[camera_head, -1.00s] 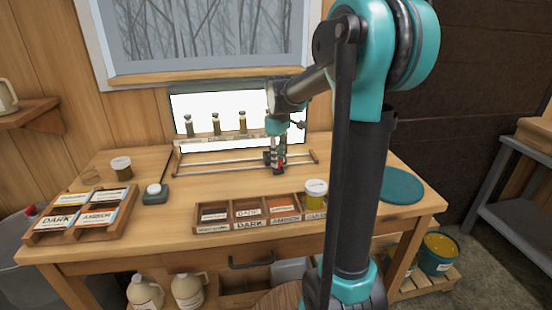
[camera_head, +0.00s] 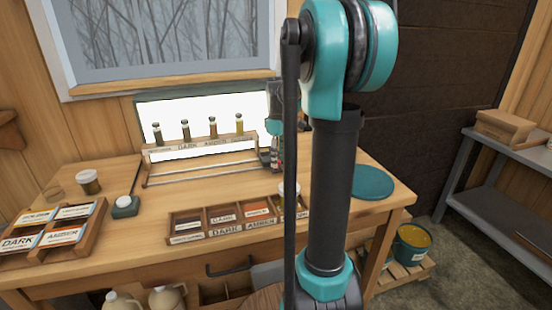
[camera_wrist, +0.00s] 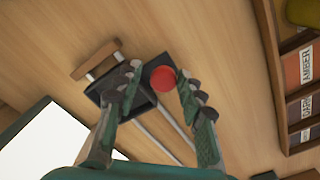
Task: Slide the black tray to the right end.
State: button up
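The black tray (camera_wrist: 118,90) sits on the rails of a wooden stand, in the wrist view close to one wooden end block (camera_wrist: 97,58). A short gap of rail lies between them. A red round knob (camera_wrist: 163,78) stands at the tray's edge. In the head view my gripper (camera_head: 276,155) is at the right part of the rails (camera_head: 200,170), in front of the tray. My arm hides the stand's right end there.
A lit panel (camera_head: 150,110) with several sample bottles stands behind the rails. A compartment box with labels (camera_head: 225,230) lies in front, a jar in its right end. A teal disc (camera_head: 371,182) lies to the right. Another label box (camera_head: 50,235) is at left.

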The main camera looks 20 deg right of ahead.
jog(key=shift+o, duration=0.4)
jog(key=shift+a, duration=0.1)
jog(key=shift+r, duration=0.2)
notch_tip(320, 180, up, 12)
jog(key=shift+f, duration=0.2)
